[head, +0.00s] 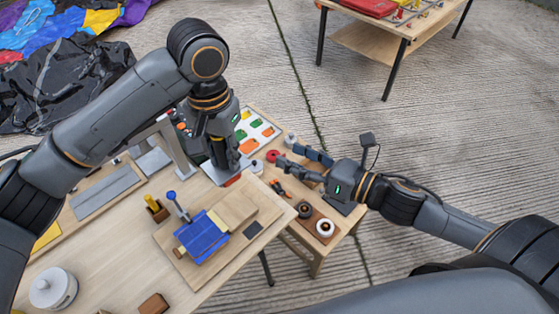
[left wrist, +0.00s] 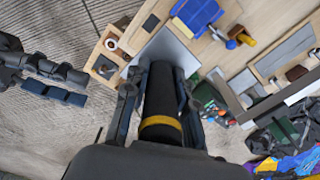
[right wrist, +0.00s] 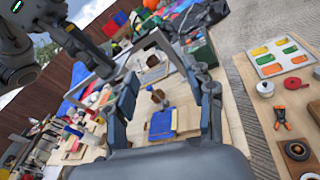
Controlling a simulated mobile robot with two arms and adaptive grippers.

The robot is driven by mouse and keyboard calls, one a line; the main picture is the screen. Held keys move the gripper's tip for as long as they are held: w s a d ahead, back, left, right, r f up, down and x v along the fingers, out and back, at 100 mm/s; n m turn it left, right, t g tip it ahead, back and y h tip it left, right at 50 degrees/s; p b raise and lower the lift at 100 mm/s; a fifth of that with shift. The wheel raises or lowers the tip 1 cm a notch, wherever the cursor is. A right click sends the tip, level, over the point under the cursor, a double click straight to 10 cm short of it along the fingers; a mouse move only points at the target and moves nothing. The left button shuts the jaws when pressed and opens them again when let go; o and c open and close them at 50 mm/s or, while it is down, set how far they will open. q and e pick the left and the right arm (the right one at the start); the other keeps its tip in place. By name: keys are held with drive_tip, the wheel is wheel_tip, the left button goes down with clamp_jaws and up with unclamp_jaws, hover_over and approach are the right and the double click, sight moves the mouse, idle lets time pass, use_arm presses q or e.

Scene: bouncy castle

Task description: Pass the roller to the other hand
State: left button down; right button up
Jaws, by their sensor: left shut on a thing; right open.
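The roller (left wrist: 160,104) is a black cylinder with a yellow band, standing between the two fingers of my left gripper (left wrist: 159,88) in the left wrist view. In the head view my left gripper (head: 226,160) points down over the workbench and is shut on it; the roller is mostly hidden there by the fingers. My right gripper (head: 288,157) is open and empty, to the right of the left one and apart from it. Its spread fingers (right wrist: 168,85) show nothing between them in the right wrist view.
The workbench (head: 110,262) carries a blue clamp block (head: 201,238), a white pot (head: 53,288) and a grey metal stand (head: 176,148). Bare floor lies to the right.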

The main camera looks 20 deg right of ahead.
sight(222, 149)
drive_tip(key=s+a+r+n+g+y, duration=0.2)
drive_tip(key=s+a+r+n+y, duration=0.1)
drive_tip(key=s+a+r+n, duration=0.4)
drive_tip(key=shift+m, duration=0.4)
drive_tip(key=shift+w+d+r+x, duration=0.15)
drive_tip(key=shift+w+d+x, duration=0.1)
drive_tip(key=shift+x, duration=1.8)
drive_tip(key=shift+w+d+r+x, duration=0.15)
drive_tip(key=shift+w+x, duration=0.05)
drive_tip(key=shift+x, duration=1.9)
drive_tip(key=shift+w+d+r+x, duration=0.15)
drive_tip(key=shift+w+d+x, duration=0.1)
drive_tip(key=shift+x, duration=1.8)
clamp_jaws()
use_arm(q)
drive_tip(key=c, duration=1)
unclamp_jaws()
drive_tip(key=shift+c, duration=0.2)
use_arm(e)
drive_tip(key=shift+s+a+r, duration=0.1)
drive_tip(key=shift+s+a, duration=0.05)
drive_tip(key=shift+s, duration=0.05)
use_arm(q)
drive_tip(key=shift+o, duration=0.2)
use_arm(e)
drive_tip(key=shift+y, duration=0.3)
use_arm(q)
drive_tip(key=shift+w, duration=0.1)
